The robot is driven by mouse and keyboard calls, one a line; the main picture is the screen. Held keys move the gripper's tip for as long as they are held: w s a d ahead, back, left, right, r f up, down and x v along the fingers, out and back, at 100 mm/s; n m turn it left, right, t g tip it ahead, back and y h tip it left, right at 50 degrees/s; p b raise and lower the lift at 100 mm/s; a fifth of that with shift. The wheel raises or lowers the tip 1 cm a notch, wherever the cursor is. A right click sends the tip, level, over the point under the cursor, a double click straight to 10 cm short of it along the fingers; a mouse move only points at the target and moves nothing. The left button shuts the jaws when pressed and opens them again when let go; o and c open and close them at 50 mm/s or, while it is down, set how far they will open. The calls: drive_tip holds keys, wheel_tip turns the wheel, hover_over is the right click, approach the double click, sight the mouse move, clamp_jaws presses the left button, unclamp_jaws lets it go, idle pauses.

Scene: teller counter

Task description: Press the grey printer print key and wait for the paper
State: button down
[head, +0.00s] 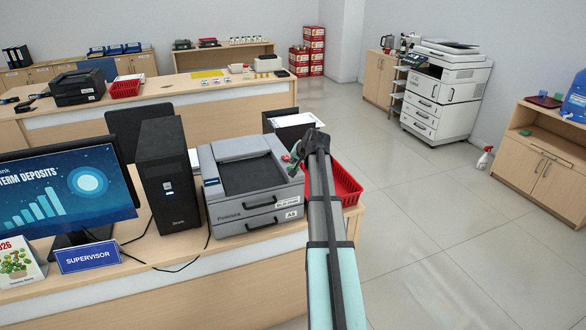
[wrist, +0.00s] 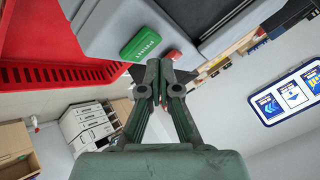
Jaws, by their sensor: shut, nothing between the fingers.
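The grey printer (head: 230,212) stands on the supervisor desk, right of the black computer tower. Its body also shows at the top of the wrist view (wrist: 105,28). In the wrist view a green key (wrist: 147,43) with white lettering sits on its panel, with a smaller red key (wrist: 172,55) beside it. My gripper (wrist: 160,72) is shut and empty, its fingertips close to the two keys, nearer the red one's side. I cannot tell whether they touch. In the head view my gripper (head: 298,152) is at the printer's right edge, partly hidden by my arm. No printed sheet is visible.
A red basket (head: 348,187) stands right of the printer, close to my arm. The black computer tower (head: 168,175), monitor (head: 62,195) and supervisor sign (head: 88,257) are to the left. A black bin with papers (head: 290,122) is behind.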

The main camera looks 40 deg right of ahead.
drive_tip(key=shift+r+p, duration=1.15)
drive_tip(key=shift+r, duration=1.35)
drive_tip(key=shift+d, duration=0.1)
